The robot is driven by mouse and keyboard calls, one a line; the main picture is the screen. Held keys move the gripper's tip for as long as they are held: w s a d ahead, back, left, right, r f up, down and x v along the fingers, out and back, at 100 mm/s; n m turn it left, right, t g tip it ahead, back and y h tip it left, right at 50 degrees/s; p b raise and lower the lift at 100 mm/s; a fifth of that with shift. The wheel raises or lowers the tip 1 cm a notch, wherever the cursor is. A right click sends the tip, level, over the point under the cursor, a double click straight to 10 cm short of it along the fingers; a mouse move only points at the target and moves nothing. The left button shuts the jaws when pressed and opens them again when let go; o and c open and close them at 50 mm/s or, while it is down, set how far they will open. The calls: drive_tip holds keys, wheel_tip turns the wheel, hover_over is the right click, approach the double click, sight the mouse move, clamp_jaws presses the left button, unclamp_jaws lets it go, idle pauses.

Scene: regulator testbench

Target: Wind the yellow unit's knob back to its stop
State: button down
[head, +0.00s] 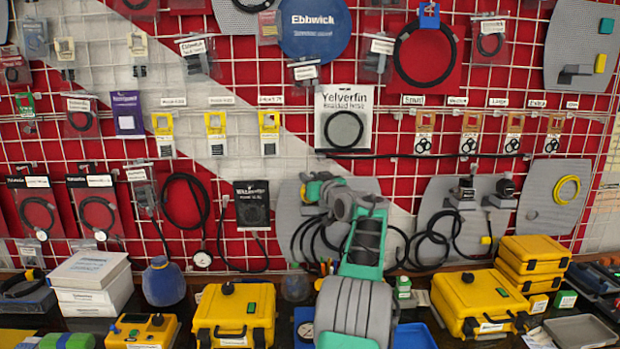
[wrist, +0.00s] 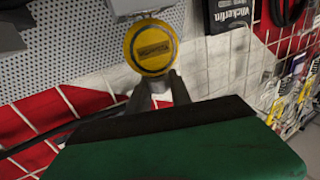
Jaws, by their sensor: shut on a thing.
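The yellow unit (wrist: 152,47) shows in the wrist view as a round yellow cover with a label on its face, in front of a grey perforated board (wrist: 85,60). My gripper (wrist: 158,88) reaches up to the unit's lower edge, its two dark fingers just below the cover. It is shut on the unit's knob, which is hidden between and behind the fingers. In the head view my arm reaches to the grey board (head: 365,187) at the middle of the wall and hides most of the unit.
Dark hoses (head: 437,240) hang right of my arm on the wall. Yellow cases (head: 235,314) and another yellow case (head: 478,300) stand on the bench at either side. A packaged black item (wrist: 230,15) hangs right of the unit.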

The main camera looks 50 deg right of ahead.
drive_tip(key=c, duration=1.2)
unclamp_jaws()
drive_tip(key=shift+o, duration=0.2)
drive_tip(key=b+v, duration=0.3)
drive_tip(key=v, duration=0.4)
drive_tip(key=shift+s+a, duration=0.15)
drive_tip(key=shift+s, duration=0.2)
